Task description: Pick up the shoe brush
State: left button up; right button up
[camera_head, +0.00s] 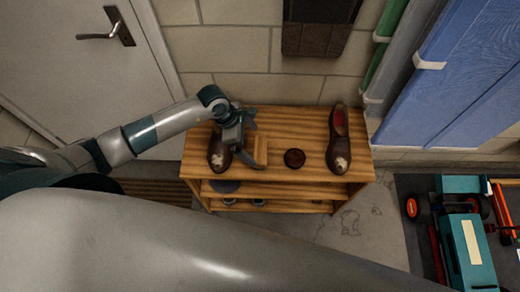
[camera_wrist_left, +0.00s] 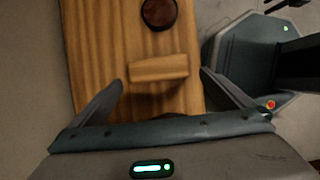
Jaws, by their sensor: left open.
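The shoe brush, a light wooden block (camera_head: 272,156), stands on the wooden rack (camera_head: 315,120) between a dark shoe and a round dark tin; my gripper hides part of it in the head view. In the left wrist view the brush (camera_wrist_left: 158,68) lies across the gap ahead of my fingers. My left gripper (camera_head: 257,137) is over the left part of the rack, close to the brush. Its two fingers are spread wide in the left wrist view (camera_wrist_left: 161,83) with nothing held between them. The bristles are not clear. My right gripper does not show.
The left shoe (camera_head: 217,155) is right beside my gripper. The round tin (camera_head: 294,158) and the right shoe (camera_head: 339,150) stand right of the brush. A tiled wall (camera_head: 235,48) is behind the rack. Blue panels (camera_head: 440,75) and a toy-like vehicle (camera_head: 468,240) are at the right.

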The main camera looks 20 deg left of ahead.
aim_at(259, 150)
pick_arm(q)
jog(key=shift+x, duration=1.2)
jog(key=shift+p+x, duration=1.15)
jog(key=shift+x, duration=1.4)
jog(key=shift+w, duration=0.15)
jog(key=shift+c, duration=0.6)
jog(key=c, duration=0.6)
jog(key=shift+c, duration=0.2)
